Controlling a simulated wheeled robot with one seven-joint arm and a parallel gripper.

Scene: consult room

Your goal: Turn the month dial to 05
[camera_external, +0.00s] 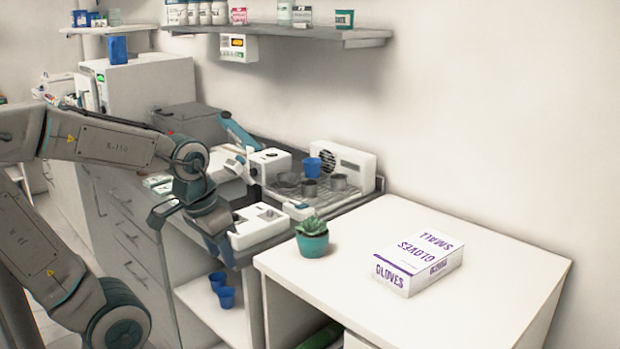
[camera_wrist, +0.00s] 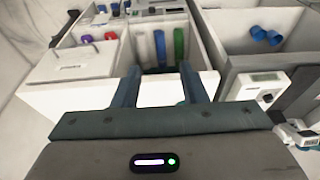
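A low white device with a round knob (camera_external: 270,213) stands at the front of the counter, just right of my gripper (camera_external: 225,247) in the external view. What seems to be the same white device (camera_wrist: 242,88) shows at the right in the wrist view, with a small display and a round knob (camera_wrist: 267,98). I cannot read any month number or confirm which knob is the month dial.
A drying rack (camera_external: 305,190) with metal cups stands behind the device. A potted plant (camera_external: 312,237) and a glove box (camera_external: 419,262) stand on the white table at right. Below the fingers are open compartments holding bottles; a bin with blue cups (camera_wrist: 265,37) lies right.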

